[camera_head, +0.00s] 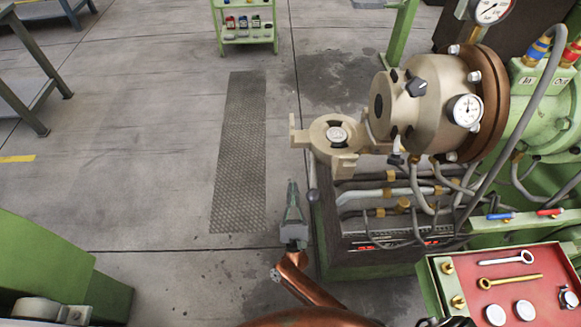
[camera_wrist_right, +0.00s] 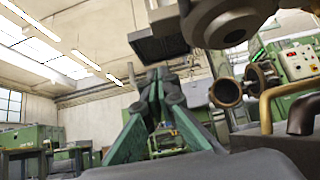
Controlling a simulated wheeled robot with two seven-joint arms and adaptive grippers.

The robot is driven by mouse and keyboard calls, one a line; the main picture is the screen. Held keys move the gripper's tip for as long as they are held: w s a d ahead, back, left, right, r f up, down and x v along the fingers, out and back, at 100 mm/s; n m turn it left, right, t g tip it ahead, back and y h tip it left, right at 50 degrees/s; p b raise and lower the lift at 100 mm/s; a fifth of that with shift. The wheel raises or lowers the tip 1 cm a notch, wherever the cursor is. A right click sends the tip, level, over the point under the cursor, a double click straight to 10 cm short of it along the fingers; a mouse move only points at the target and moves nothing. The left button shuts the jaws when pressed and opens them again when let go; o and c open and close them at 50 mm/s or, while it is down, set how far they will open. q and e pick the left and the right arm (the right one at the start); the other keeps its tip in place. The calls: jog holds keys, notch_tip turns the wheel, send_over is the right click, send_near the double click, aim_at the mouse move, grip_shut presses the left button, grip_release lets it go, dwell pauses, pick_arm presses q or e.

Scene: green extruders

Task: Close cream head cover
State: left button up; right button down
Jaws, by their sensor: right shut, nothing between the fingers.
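The cream head cover (camera_head: 335,132) stands swung open to the left of the cream extruder head (camera_head: 428,98). It is a round plate with a pale hub and lugs, joined to the head at its right side. My right gripper (camera_head: 292,185) is shut and empty, below and left of the cover, its fingers pointing up the picture. It appears apart from the cover. In the right wrist view my closed fingers (camera_wrist_right: 160,75) point away, and a cream rounded part, seemingly the cover (camera_wrist_right: 228,22), hangs above and right of them. My left gripper does not show.
Hoses and a green machine base (camera_head: 370,265) lie below the head. A red-topped table (camera_head: 470,285) with wrenches and round parts stands at lower right. A green shelf cart (camera_head: 246,28) stands at the back. The floor left of the cover is clear, with a metal plate (camera_head: 240,150) on it.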

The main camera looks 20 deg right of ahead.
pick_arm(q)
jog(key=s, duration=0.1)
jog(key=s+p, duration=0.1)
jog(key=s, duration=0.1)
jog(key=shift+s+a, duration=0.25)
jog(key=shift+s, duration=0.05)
pick_arm(e)
jog(key=s+r+x, duration=0.2)
jog(key=x, duration=1)
jog(key=shift+a, duration=0.2)
jog(key=shift+w+r, duration=0.15)
pick_arm(q)
jog(key=shift+p, duration=0.3)
pick_arm(e)
jog(key=shift+r, duration=0.15)
